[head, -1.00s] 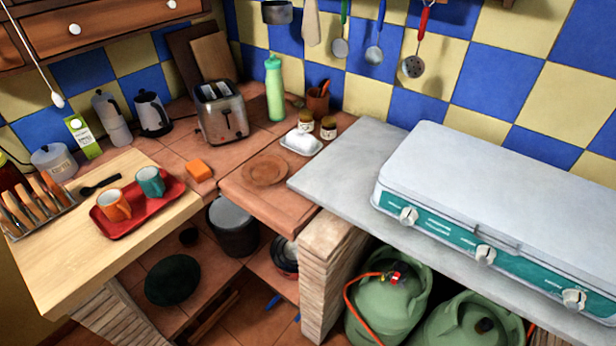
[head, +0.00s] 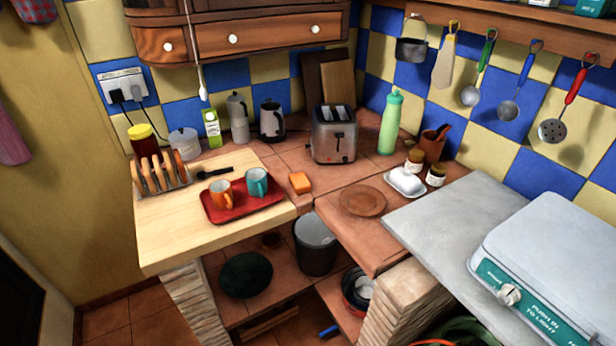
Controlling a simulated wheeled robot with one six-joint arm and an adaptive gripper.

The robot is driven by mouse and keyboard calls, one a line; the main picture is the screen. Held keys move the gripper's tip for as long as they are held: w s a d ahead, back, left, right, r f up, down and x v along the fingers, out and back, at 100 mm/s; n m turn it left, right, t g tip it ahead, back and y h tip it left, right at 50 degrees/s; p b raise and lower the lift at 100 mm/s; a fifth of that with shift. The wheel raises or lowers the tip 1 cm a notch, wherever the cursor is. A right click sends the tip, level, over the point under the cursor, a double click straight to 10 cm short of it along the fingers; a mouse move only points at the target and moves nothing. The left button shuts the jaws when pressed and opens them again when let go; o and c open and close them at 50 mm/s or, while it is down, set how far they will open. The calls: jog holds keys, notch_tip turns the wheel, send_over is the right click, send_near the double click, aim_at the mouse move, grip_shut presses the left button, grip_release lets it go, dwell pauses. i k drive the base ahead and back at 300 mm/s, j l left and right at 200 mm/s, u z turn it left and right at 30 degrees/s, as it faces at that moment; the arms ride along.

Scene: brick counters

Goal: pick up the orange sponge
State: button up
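The orange sponge (head: 300,182) lies on the terracotta-tiled counter (head: 325,183), just right of the red tray (head: 243,208) and in front of the toaster (head: 334,135). It is small, block-shaped and fully visible, with nothing on top of it. My gripper is not in view.
The red tray holds an orange cup (head: 221,195) and a teal cup (head: 257,183). Right of the sponge are a brown plate (head: 362,201), a butter dish (head: 405,182) and two jars. A green bottle (head: 390,122) stands behind. Utensils hang at the right; a wooden cabinet (head: 240,35) overhangs the left counter.

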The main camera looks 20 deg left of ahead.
aim_at(299, 183)
jog(key=u, duration=1)
